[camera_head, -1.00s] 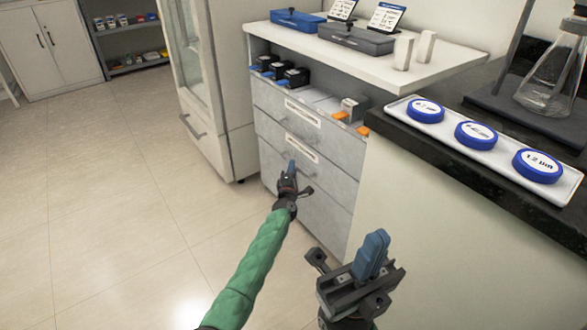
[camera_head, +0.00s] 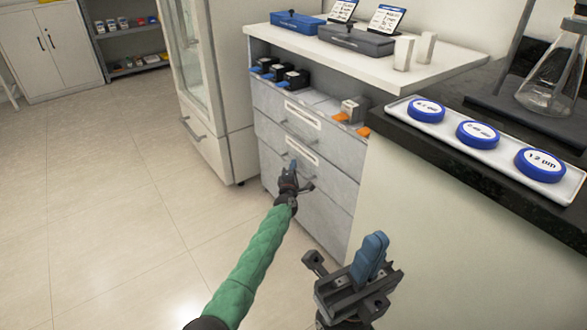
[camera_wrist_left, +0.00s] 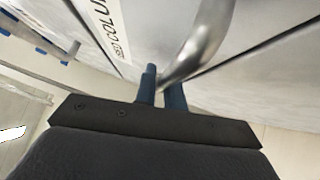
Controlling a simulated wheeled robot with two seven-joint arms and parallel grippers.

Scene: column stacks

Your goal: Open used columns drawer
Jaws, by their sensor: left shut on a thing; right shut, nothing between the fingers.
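The grey cabinet (camera_head: 330,215) has drawers with white labels and bar handles. The used columns drawer (camera_head: 330,177) is the one whose label partly reads "COLU" in the left wrist view (camera_wrist_left: 108,28). My left gripper (camera_head: 291,168) is at this drawer's front. In the left wrist view its blue fingers (camera_wrist_left: 162,88) are shut around the end of a curved metal drawer handle (camera_wrist_left: 200,45). The drawer looks closed or nearly so; its exact gap is hard to tell. My right gripper (camera_head: 369,258) is shut and empty, in front of the counter's side.
A dark counter with a white tray (camera_head: 490,150) of round blue-rimmed items stands to the right. A white shelf (camera_head: 440,62) with blue and grey boxes overhangs the cabinet. A glass-door unit (camera_head: 212,95) stands left of it. Floor (camera_head: 110,220) is clear at left.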

